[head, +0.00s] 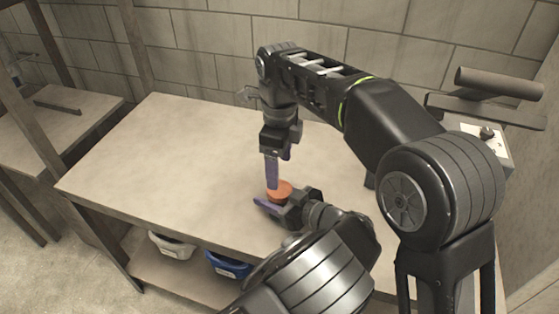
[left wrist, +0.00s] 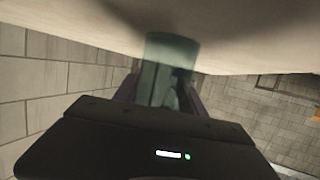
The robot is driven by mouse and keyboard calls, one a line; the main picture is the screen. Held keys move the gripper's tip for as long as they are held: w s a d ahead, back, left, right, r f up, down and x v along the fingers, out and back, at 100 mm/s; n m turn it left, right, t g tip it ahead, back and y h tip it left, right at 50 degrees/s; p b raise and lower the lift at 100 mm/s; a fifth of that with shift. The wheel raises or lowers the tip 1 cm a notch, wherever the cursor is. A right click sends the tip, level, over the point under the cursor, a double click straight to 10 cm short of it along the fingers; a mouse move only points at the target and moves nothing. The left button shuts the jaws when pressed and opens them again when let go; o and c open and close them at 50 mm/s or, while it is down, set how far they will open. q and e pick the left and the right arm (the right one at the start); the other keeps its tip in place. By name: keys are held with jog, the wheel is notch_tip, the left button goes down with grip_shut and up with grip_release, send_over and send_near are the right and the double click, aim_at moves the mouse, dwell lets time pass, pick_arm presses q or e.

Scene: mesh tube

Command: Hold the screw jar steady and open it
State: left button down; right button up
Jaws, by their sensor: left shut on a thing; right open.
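The screw jar shows its orange lid (head: 280,187) near the right-hand middle of the table in the head view; its body is mostly hidden there by my grippers. In the left wrist view the translucent, greenish jar body (left wrist: 166,70) stands between the two fingers of my left gripper (left wrist: 163,92). My left gripper (head: 273,203) is low over the table and shut on the jar. My right gripper (head: 275,178) points down from above, open, with a purple finger beside the lid. I cannot tell whether it touches the lid.
The pale table (head: 160,150) is bare to the left of the jar. A white bin (head: 172,246) and a blue bin (head: 228,266) sit on the shelf below. A block wall (head: 200,60) runs behind. A white box with a dark knob (head: 487,132) is at right.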

aim_at(279, 203)
notch_tip(279, 203, down, 7)
jog(key=shift+f, duration=0.1)
dwell(0.3)
jog(key=c, duration=1.5)
jog(key=n, duration=0.3)
jog(key=o, duration=1.6)
